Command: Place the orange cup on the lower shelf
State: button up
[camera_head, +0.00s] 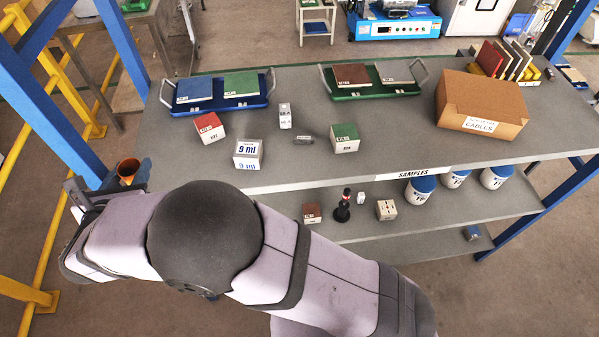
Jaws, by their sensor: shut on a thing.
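The orange cup (128,168) is at the left of the view, beyond the left end of the shelving and in front of a blue post. Its open top shows. My gripper (122,184) is shut on the cup and holds it in the air, tilted a little. My arm hides much of the fingers and the cup's lower part. The lower shelf (450,207) lies under the grey top, to the right of the cup. My arm hides its left part.
On the lower shelf stand a brown block (312,212), a dark bottle-like object (343,208), a pale block (386,209) and blue-lidded tubs (420,190). The grey top (300,170) overhangs it. A blue post (45,110) stands at the left. Bare shelf shows in front of the tubs.

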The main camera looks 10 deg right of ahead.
jog(key=s+a+f+n+y+p, duration=0.1)
jog(key=s+f+y, duration=0.1)
jog(key=s+f, duration=0.3)
jog(key=s+a+f+n+y, duration=0.1)
jog(key=s+a+f+n, duration=0.15)
jog(key=f, duration=0.55)
jog(key=w+d+f+m+h+b, duration=0.4)
jog(key=w+d+f+b, duration=0.4)
jog(key=b, duration=1.2)
jog(key=w+d+f+m+h+b, duration=0.4)
jog(key=w+d+f+b, duration=0.3)
jog(key=d+f+b, duration=0.7)
jog(key=shift+w+m+g+h+b, duration=0.4)
jog(key=shift+h+b, duration=0.1)
jog(key=shift+b, duration=3.05)
jog(key=shift+d, duration=0.15)
jog(key=shift+f+b, duration=1.3)
jog(key=shift+f, duration=3.7)
